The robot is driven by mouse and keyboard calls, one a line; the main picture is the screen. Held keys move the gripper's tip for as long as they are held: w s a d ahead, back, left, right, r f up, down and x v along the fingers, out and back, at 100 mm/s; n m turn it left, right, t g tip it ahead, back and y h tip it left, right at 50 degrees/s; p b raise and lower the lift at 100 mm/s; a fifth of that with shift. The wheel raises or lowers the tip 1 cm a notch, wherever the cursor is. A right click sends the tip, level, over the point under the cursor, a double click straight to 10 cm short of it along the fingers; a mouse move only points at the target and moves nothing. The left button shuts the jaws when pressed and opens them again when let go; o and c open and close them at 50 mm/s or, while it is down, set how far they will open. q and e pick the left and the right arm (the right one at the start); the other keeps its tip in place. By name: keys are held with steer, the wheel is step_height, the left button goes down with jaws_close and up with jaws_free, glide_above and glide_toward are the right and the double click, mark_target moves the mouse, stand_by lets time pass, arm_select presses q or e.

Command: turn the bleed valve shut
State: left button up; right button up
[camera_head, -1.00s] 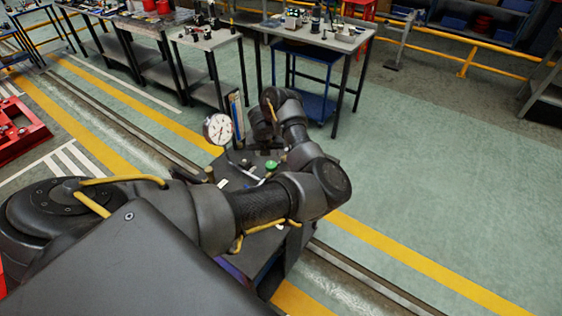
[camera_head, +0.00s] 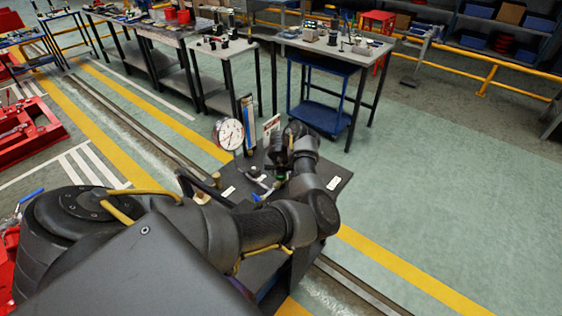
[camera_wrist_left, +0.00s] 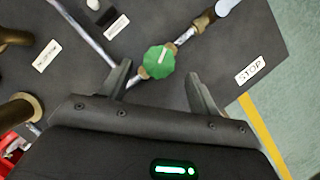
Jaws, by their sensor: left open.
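A green knob (camera_wrist_left: 160,61) sits on a thin metal pipe on the dark panel (camera_wrist_left: 75,65) in the left wrist view. A pale mark runs across its top. My left gripper (camera_wrist_left: 157,80) is open and empty. Its two fingertips lie on either side of the knob, just short of it in the picture, and I cannot tell their height above it. In the head view my left arm reaches over the panel and only a sliver of the green knob (camera_head: 281,178) shows beside my wrist. My right gripper is not in view.
A round white gauge (camera_head: 228,133) stands at the panel's left edge. A STOP label (camera_wrist_left: 250,68) and brass fittings (camera_wrist_left: 20,108) are on the panel. Workbenches (camera_head: 335,45) stand behind. The green floor (camera_head: 450,170) at right is clear.

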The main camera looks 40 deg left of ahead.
arm_select(q)
steer(key=shift+x, duration=1.35)
steer(key=shift+s+a, duration=0.1)
steer(key=shift+c, duration=0.3)
steer(key=c, duration=0.9)
